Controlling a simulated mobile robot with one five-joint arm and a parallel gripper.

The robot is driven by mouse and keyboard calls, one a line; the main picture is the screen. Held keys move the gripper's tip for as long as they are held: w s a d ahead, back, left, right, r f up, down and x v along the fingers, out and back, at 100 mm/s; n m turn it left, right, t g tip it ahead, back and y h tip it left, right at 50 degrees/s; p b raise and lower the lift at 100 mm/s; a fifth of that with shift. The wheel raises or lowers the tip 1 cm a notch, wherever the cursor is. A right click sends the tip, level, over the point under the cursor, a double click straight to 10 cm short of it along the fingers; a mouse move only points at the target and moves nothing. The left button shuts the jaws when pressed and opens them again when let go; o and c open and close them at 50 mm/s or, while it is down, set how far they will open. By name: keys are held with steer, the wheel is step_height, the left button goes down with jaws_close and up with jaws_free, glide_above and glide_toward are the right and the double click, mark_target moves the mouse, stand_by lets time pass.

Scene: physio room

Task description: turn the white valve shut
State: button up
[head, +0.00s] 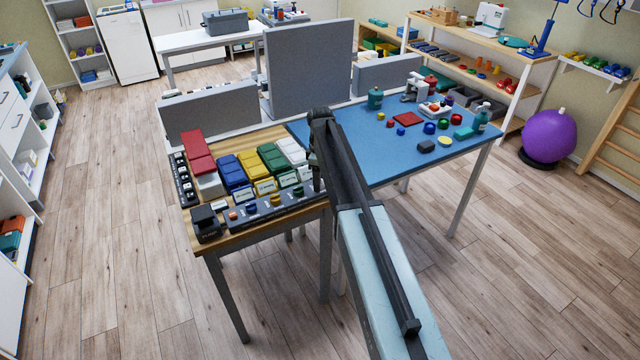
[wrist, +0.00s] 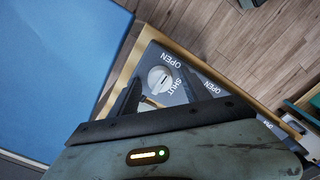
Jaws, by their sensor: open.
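The white valve (wrist: 160,78) is a round knob with a small dark mark, on a dark panel (wrist: 152,60) printed OPEN and SHUT. I cannot tell clearly which word the mark points to. In the head view the valve is hidden behind my gripper (head: 318,182), which hangs over the right end of the dark valve panel (head: 264,212). Whether a finger touches the knob cannot be told.
Other coloured valves, such as the yellow one (head: 275,199), sit left along the panel. Coloured boxes (head: 238,172) stand behind it on the wooden table (head: 222,247). The blue table (head: 375,165) adjoins at right, holding small objects. Grey boards (head: 305,70) stand behind. The floor in front is clear.

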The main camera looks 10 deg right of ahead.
steer(key=shift+r, duration=0.1)
jaws_close()
steer(key=shift+m, duration=0.3)
steer(key=m, duration=0.3)
steer(key=shift+m, duration=0.4)
steer(key=m, duration=0.4)
steer(key=shift+m, duration=0.3)
steer(key=m, duration=0.4)
steer(key=shift+m, duration=2.4)
